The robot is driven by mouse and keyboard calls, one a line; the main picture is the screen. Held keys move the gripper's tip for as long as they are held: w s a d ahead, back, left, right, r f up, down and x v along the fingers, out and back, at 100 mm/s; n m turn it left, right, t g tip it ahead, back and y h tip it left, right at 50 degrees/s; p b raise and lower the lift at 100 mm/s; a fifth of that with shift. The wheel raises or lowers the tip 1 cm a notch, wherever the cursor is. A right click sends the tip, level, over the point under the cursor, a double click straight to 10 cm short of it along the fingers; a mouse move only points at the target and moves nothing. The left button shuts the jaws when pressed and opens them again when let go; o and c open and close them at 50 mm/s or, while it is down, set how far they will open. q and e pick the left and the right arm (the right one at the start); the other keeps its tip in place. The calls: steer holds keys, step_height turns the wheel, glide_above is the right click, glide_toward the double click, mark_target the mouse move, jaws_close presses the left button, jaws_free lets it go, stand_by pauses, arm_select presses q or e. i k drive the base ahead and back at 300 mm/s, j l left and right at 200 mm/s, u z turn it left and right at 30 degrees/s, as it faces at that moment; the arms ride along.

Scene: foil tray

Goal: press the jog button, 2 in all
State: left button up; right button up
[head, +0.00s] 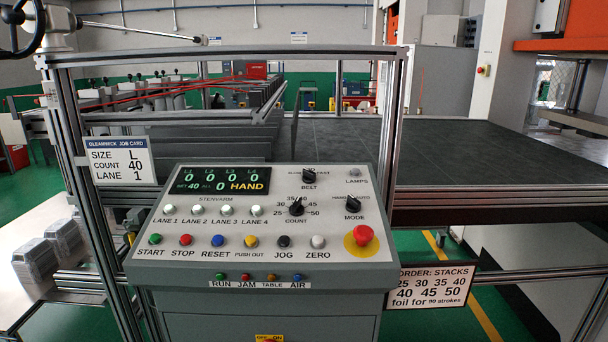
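The jog button (284,241) is a small dark round button on the sloped control panel (180,258), above the label JOG. It sits in the lower row, between the yellow PUSH OUT button (251,241) and the white ZERO button (318,241). The display (222,180) shows several zeros under the lanes, SET 40 and HAND. Neither of my grippers is in view, and nothing touches the panel.
A red emergency stop (362,235) stands out right of ZERO. Knobs for belt, count and mode (352,204) sit higher up. A metal frame (230,57) surrounds the panel. A dark belt table (450,150) lies behind. The space before the panel is clear.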

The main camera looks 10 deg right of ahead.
mark_target(284, 241)
steer(key=z, duration=0.4)
steer(key=j+z, duration=0.3)
steer(key=k+j+z, duration=0.3)
steer(key=j, duration=0.2)
steer(key=j+z, duration=0.35)
steer(key=k+j, duration=0.15)
steer(key=j, duration=0.3)
steer(key=k+j+z, duration=0.15)
steer(key=j, duration=0.25)
steer(key=k+j, duration=0.25)
steer(key=j, duration=0.2)
steer(key=k+j+z, duration=0.1)
steer(key=j, duration=0.3)
steer(key=j+z, duration=0.2)
steer(key=j, duration=0.3)
steer(key=k+j+z, duration=0.2)
steer(key=j, duration=0.25)
steer(key=i, duration=0.1)
